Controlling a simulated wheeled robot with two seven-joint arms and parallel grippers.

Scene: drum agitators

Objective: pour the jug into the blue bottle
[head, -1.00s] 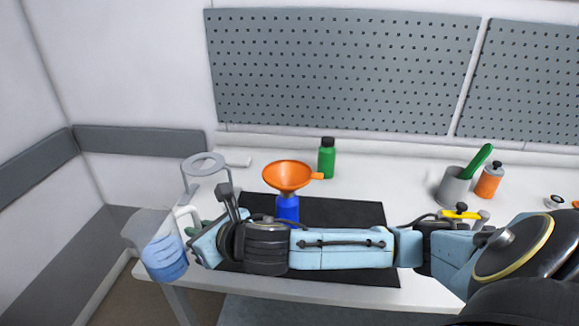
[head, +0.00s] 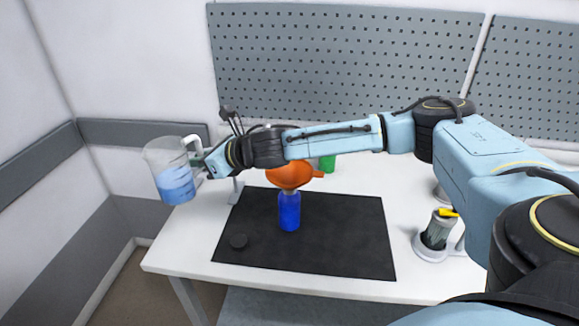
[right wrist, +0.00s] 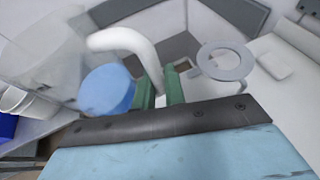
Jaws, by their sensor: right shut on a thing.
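The clear jug (head: 172,168) with blue liquid is held in the air over the left end of the table, tilted slightly. My right gripper (head: 203,161) is shut on its white handle. In the right wrist view the green fingers (right wrist: 160,90) close on the handle (right wrist: 122,42), and the blue liquid (right wrist: 106,91) stays inside the jug. The blue bottle (head: 289,211) stands upright on the black mat, well to the right of the jug. An orange funnel (head: 290,177) sits in its mouth, its upper rim partly hidden by my arm. My left gripper is out of view.
A green bottle (head: 327,163) stands behind the funnel. A grey holder (head: 437,232) stands right of the mat.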

